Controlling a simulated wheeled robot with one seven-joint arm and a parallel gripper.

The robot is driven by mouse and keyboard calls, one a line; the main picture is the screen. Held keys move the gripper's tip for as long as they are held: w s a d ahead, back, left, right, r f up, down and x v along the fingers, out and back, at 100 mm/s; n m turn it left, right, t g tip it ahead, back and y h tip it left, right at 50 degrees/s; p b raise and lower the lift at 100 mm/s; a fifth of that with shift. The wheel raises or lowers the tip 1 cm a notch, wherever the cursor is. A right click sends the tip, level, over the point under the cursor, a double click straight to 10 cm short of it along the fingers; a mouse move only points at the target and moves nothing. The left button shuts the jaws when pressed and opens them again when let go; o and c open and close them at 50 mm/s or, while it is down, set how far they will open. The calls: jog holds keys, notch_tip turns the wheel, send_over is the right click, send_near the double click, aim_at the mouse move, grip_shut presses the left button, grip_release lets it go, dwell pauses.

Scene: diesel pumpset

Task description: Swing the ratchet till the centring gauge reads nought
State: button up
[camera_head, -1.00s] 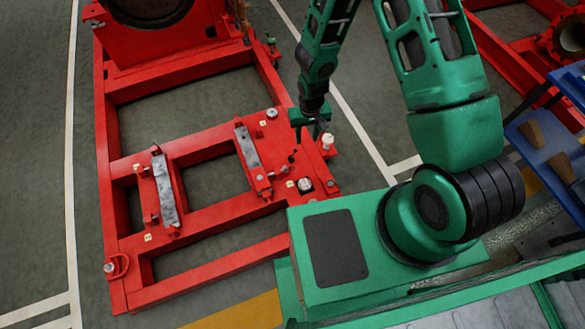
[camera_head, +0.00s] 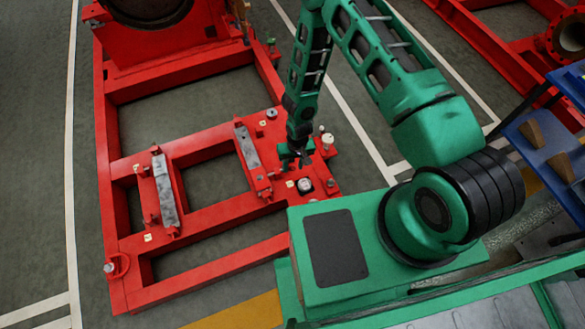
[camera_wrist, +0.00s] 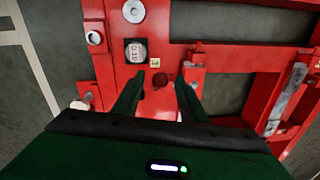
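The gauge (camera_head: 305,185) is a small pale round dial in a dark square mount on the red frame's right corner plate. In the wrist view the gauge (camera_wrist: 135,51) carries sideways figures that look like 0.10, too small to be sure. My gripper (camera_head: 295,163) is low over the plate, just beyond the gauge. In the wrist view my gripper (camera_wrist: 160,80) has its two green fingers apart, with a dark reddish round spot between and beyond their tips. I cannot make out the ratchet for certain; dark parts near the fingers in the head view are mostly hidden by my gripper.
The red frame (camera_head: 222,224) carries two grey pads (camera_head: 164,184) (camera_head: 247,147) on its crossbars. A white-topped knob (camera_head: 327,139) stands close right of my gripper. A small cream tag (camera_wrist: 154,62) sits beside the gauge. Blue racking (camera_head: 550,130) stands at right.

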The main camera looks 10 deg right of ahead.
jog(key=shift+f, duration=1.3)
